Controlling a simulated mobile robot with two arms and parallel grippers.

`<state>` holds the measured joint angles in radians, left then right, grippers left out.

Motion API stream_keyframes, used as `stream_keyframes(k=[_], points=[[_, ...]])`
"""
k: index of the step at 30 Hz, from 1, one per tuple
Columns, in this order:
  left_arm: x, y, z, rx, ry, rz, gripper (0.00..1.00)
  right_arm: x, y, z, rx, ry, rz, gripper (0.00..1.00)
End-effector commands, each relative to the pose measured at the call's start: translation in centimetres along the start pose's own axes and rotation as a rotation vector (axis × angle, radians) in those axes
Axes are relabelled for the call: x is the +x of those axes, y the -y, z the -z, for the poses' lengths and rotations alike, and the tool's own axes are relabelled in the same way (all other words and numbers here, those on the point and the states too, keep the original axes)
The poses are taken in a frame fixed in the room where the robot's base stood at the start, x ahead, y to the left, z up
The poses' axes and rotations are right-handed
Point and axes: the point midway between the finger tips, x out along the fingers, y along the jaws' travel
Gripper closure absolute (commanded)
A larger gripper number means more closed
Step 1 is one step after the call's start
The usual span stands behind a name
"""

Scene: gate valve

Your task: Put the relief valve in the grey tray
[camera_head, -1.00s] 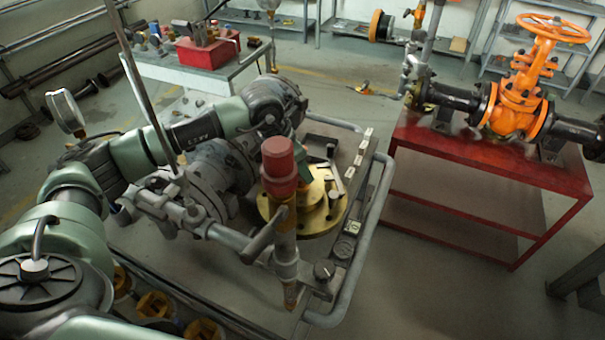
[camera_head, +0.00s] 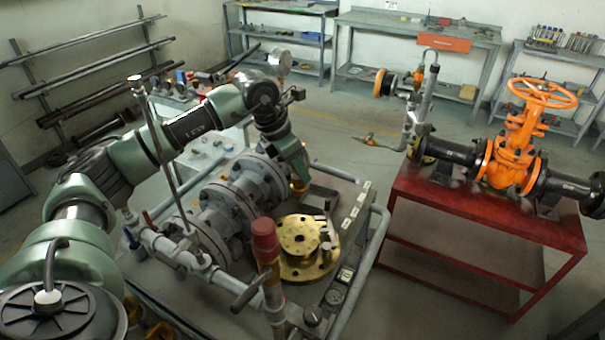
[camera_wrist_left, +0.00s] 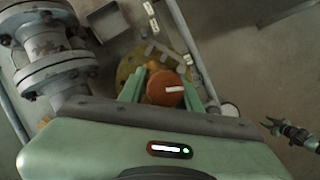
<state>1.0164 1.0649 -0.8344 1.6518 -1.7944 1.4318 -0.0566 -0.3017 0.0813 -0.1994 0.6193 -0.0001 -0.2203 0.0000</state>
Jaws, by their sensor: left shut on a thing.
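My left gripper (camera_head: 297,172) points down over the skid, behind the brass flange. In the left wrist view its green fingers (camera_wrist_left: 167,90) are shut on the relief valve, seen from above as a round orange-red cap (camera_wrist_left: 165,88) with a white mark. In the head view a small brass part of the relief valve (camera_head: 299,185) shows under the fingers; the rest is hidden by the gripper. A dark grey shallow tray-like shape (camera_head: 321,197) lies just right of the gripper; I cannot tell for sure that it is the grey tray.
The brass flange (camera_head: 300,262) and a red-capped upright fitting (camera_head: 265,240) stand in front of the gripper. Grey flanged pipe (camera_head: 222,203) lies left. The skid's tube rail (camera_head: 372,245) runs along the right. A red table (camera_head: 470,215) carries an orange gate valve (camera_head: 512,160).

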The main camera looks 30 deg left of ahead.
Motion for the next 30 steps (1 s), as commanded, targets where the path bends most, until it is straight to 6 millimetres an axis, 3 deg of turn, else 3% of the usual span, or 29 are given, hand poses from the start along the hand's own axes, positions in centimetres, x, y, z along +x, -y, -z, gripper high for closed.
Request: stream_keyframes(k=[30], points=[[-3.9,0.0,-1.7,0.000,0.005,-0.001,1.00,-2.5,0.2,0.5,0.001,-0.004,0.003,0.60]])
